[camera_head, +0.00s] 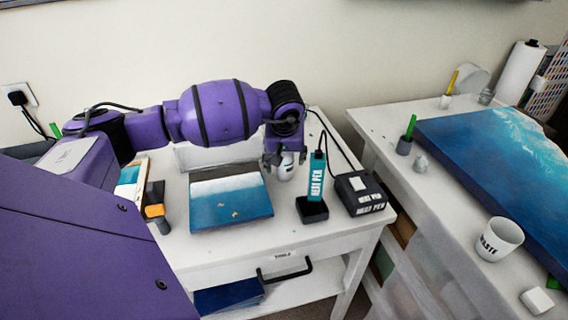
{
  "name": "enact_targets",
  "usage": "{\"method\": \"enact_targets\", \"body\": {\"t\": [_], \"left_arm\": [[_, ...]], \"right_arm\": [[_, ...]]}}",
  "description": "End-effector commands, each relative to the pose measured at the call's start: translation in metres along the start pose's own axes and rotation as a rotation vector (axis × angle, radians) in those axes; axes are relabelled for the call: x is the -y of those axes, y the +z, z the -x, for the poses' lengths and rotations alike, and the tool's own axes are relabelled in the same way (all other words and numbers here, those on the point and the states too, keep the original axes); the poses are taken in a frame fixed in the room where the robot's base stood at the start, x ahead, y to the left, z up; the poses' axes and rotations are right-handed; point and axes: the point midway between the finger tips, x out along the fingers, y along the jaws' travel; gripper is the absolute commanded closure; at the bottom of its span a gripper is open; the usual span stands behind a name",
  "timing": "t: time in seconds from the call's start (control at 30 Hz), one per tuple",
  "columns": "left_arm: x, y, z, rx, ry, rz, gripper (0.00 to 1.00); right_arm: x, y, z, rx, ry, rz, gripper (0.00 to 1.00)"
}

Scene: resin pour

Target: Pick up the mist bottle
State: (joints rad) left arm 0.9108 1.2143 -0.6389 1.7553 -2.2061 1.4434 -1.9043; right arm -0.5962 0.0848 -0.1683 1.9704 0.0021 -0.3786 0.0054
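My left arm reaches in from the left above the white tool table. My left gripper (285,158) points down behind the blue wave picture, to the left of the heat pen. A small white rounded object (286,172), which looks like the mist bottle, shows at the fingertips. The gripper hides its upper part. The dark fingers are on either side of it, but I cannot tell whether they press on it. My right gripper is not in view.
A blue wave picture (230,202) lies in front of my gripper. The heat pen (317,178) stands upright close on the right, with its cable running to a black box (360,193). A second table (390,122) at right holds a large blue resin panel (500,150) and a waste cup (499,240).

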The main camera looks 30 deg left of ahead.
Motion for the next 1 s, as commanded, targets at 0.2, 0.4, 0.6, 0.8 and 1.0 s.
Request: {"method": "enact_targets", "body": {"t": [0.2,0.4,0.6,0.8,1.0], "left_arm": [[0.0002,0.0005,-0.0151,0.000,-0.001,-0.001,0.40],[0.0002,0.0006,-0.0151,0.000,-0.001,-0.001,0.45],[0.0002,0.0005,-0.0148,0.000,0.000,-0.001,0.72],[0.0000,-0.0002,-0.0142,-0.001,0.000,0.000,0.95],[0.0000,-0.0004,-0.0138,-0.001,0.000,0.000,0.95]], "right_arm": [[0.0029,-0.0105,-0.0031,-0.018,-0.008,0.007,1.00],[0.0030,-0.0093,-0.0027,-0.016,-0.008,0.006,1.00],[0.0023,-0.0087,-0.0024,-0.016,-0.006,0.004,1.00],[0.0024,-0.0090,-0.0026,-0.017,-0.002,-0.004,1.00],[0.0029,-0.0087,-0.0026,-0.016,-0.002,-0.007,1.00]]}}
